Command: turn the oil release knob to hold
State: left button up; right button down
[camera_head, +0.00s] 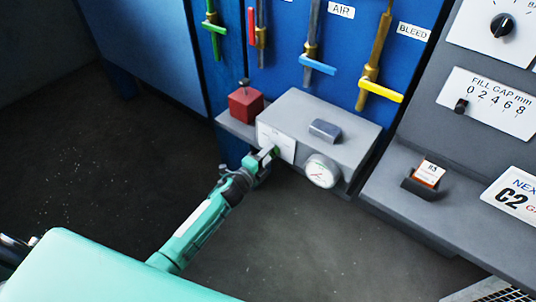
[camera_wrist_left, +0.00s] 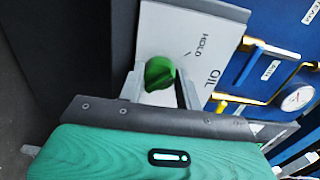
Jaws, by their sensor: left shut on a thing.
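The oil release knob is a small green knob (camera_wrist_left: 160,74) on a white plate (camera_wrist_left: 205,30) that reads HOLD and OIL in the left wrist view. In the head view the plate (camera_head: 276,140) is on the front of a grey box (camera_head: 345,138), and the knob is mostly hidden by my gripper. My left gripper (camera_head: 272,153) is at the plate, its fingers on either side of the knob and shut on it. Which mark the knob points to cannot be made out. My right gripper is not in either view.
A round gauge (camera_head: 322,171) is on the box front, right of the plate. A red block (camera_head: 246,104) stands behind to the left. Green, blue and yellow valve handles (camera_head: 318,65) hang on the blue panel above. A grey console (camera_head: 450,200) is at right.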

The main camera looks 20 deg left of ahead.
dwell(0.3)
pick_arm(q)
jog(key=o, duration=1)
jog(key=shift+a, duration=0.1)
jog(key=shift+s, duration=0.15)
jog(key=shift+b+v, duration=1.45)
jog(key=shift+v, duration=5.3)
